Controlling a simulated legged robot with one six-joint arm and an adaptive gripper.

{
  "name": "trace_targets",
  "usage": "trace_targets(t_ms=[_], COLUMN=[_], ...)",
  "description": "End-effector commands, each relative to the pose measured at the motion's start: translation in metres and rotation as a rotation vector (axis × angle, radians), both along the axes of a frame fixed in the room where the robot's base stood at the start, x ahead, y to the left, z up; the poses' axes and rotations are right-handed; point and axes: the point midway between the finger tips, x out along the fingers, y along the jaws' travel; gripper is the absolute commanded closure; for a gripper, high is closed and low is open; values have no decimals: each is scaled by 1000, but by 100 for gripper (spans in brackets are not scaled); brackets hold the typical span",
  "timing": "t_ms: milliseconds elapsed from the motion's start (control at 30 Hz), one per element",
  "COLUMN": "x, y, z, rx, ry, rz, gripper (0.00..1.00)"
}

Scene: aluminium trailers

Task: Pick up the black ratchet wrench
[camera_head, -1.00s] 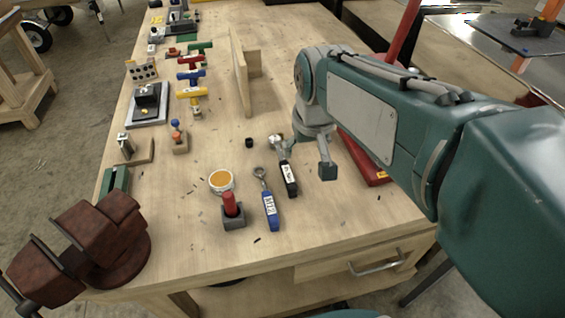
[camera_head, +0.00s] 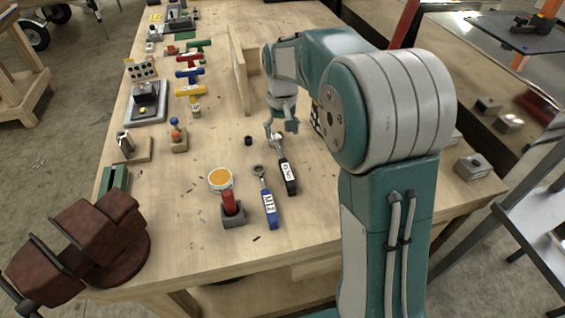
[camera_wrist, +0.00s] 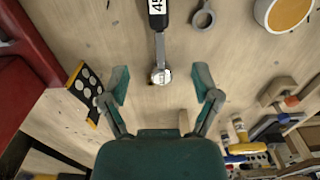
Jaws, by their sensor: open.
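The black ratchet wrench (camera_head: 287,176) lies on the wooden workbench, its black handle with a white label toward the front edge and its metal head away from it. In the wrist view its silver head (camera_wrist: 161,75) lies ahead of and between my open fingers, with the black handle (camera_wrist: 155,14) running off the top edge. My gripper (camera_wrist: 162,88) is open and empty above the bench. In the head view my gripper (camera_head: 282,128) is just beyond the wrench's head; whether it touches cannot be told.
A blue-handled wrench (camera_head: 268,205) lies just left of the black one. A cup of orange stuff (camera_head: 220,179) and a red-topped grey block (camera_head: 231,209) stand further left. An upright wooden board (camera_head: 240,70) stands behind. A brown vise (camera_head: 85,245) sits at the front left.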

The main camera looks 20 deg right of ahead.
Motion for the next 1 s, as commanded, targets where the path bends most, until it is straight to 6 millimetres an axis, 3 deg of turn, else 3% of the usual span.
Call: trace_targets(t_ms=[300, 533, 733, 1000], x=[-1, -2, -4, -4], y=[0, 0, -1, -1], z=[-46, -66, -97, -108], rx=[0, 0, 0, 0], ry=[5, 4, 5, 0], rz=[0, 0, 0, 0], gripper=[20, 20, 20, 20])
